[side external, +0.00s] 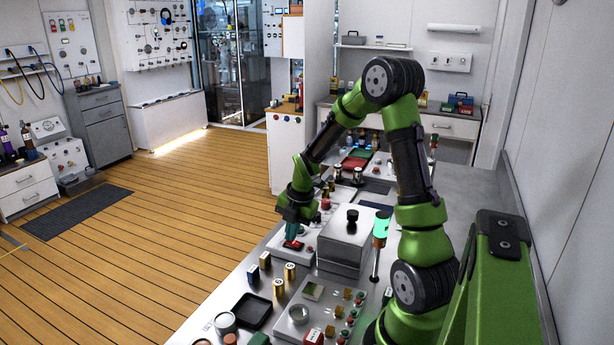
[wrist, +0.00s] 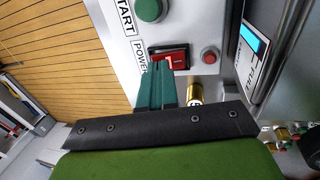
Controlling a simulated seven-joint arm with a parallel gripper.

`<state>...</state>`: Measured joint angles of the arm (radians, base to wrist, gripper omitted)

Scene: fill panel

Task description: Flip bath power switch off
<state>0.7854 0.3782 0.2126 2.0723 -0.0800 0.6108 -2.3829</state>
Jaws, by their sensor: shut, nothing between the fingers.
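The red power switch (wrist: 168,58) sits in a dark frame on a light panel, beside a label reading "POWER", in the wrist view. My gripper (wrist: 163,82) is shut and empty. Its teal fingers point at the switch and cover its near part. I cannot tell whether the fingertips touch it or which way it is tilted. In the side view my gripper (side external: 291,233) points down just above the switch (side external: 293,245), on the panel left of the metal box with the black knob (side external: 344,242).
A green button (wrist: 148,8) by the "START" label and a red button (wrist: 210,57) flank the switch. A gold cylinder (wrist: 195,93) stands close to the fingers. A panel with a cyan display (wrist: 256,40) is at right. A black tray (side external: 251,310) lies at the bench's front.

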